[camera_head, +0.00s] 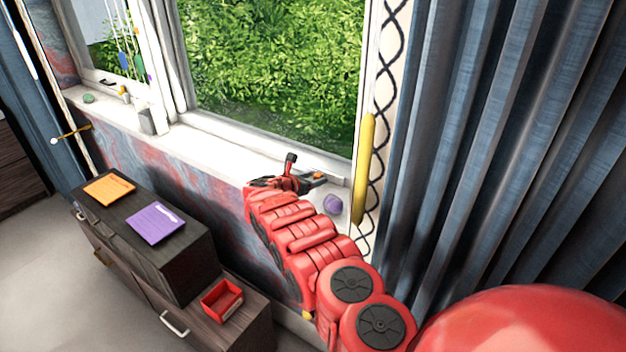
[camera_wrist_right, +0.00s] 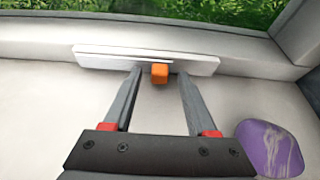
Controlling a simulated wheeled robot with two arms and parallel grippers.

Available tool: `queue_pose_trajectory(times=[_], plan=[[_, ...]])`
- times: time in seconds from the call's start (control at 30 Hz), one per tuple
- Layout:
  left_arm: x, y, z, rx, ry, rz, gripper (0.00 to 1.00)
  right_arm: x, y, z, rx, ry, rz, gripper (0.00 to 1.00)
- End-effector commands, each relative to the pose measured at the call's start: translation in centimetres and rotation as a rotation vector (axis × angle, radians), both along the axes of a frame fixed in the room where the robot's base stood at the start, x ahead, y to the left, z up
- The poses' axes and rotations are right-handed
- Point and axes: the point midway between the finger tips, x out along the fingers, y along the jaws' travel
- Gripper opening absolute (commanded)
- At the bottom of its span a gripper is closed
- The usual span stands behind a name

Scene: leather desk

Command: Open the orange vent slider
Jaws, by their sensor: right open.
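The orange vent slider (camera_wrist_right: 160,73) is a small orange block on a white vent strip (camera_wrist_right: 100,58) at the foot of the window frame. In the head view the slider (camera_head: 318,175) shows as a small orange spot by my right gripper (camera_head: 318,181). In the right wrist view my right gripper (camera_wrist_right: 159,88) is open, with one finger on each side of the slider and the tips close to the vent strip. I cannot tell whether a finger touches the slider. My left gripper is not in view.
A purple rounded object (camera_wrist_right: 268,148) lies on the windowsill (camera_wrist_right: 45,110) right of my right gripper. A yellow upright object (camera_head: 363,165) and a blue curtain (camera_head: 480,130) stand to the right. A dark cabinet (camera_head: 185,262) with orange and purple sheets stands below left.

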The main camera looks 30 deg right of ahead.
Motion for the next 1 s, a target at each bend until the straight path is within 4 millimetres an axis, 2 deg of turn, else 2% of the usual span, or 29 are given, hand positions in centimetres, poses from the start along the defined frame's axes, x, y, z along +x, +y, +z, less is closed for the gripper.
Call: queue_pose_trajectory(times=[0.2,0.5,1.0], plan=[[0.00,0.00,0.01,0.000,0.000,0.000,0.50,0.01,0.00,0.01,0.000,0.000,0.000,0.56],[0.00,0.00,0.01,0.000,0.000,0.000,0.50,0.00,0.02,-0.01,0.000,0.000,0.000,0.02],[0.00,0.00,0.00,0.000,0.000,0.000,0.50,0.01,0.04,-0.02,0.000,0.000,0.000,0.00]])
